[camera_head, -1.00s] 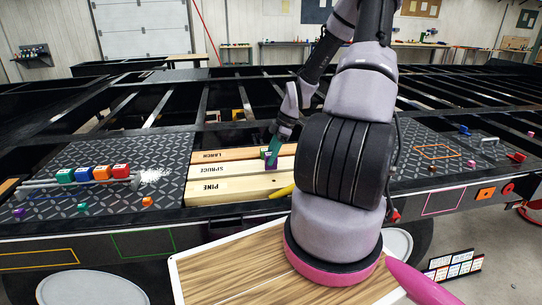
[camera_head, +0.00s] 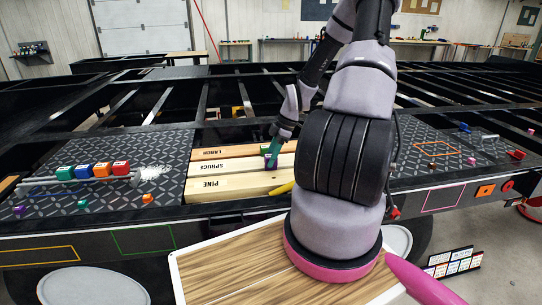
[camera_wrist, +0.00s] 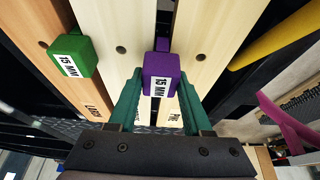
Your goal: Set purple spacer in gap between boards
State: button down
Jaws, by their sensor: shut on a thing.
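The purple spacer (camera_wrist: 161,82), labelled 15 MM, is between the green fingers of my gripper (camera_wrist: 160,94). My gripper is shut on it. It lines up with the dark gap between the spruce board (camera_wrist: 121,30) and the pine board (camera_wrist: 212,35) in the wrist view. How deep it sits in that gap I cannot tell. A green spacer (camera_wrist: 70,53), also marked 15 MM, sits at the gap between the larch board (camera_wrist: 40,30) and the spruce board. In the head view my gripper (camera_head: 272,156) is at the boards' right part, with the spacer mostly hidden.
A rack of coloured blocks (camera_head: 92,171) stands on the tread plate (camera_head: 60,200) left of the boards. A yellow thing (camera_head: 281,189) lies by the pine board's right end. Small coloured pieces lie on the right plate. Open frame beams lie behind.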

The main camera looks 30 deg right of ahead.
jog(key=shift+f, duration=0.95)
jog(key=shift+c, duration=1.3)
grip_release()
jog(key=v, duration=1)
jog(key=shift+r, duration=0.4)
jog(key=shift+s+d, duration=0.1)
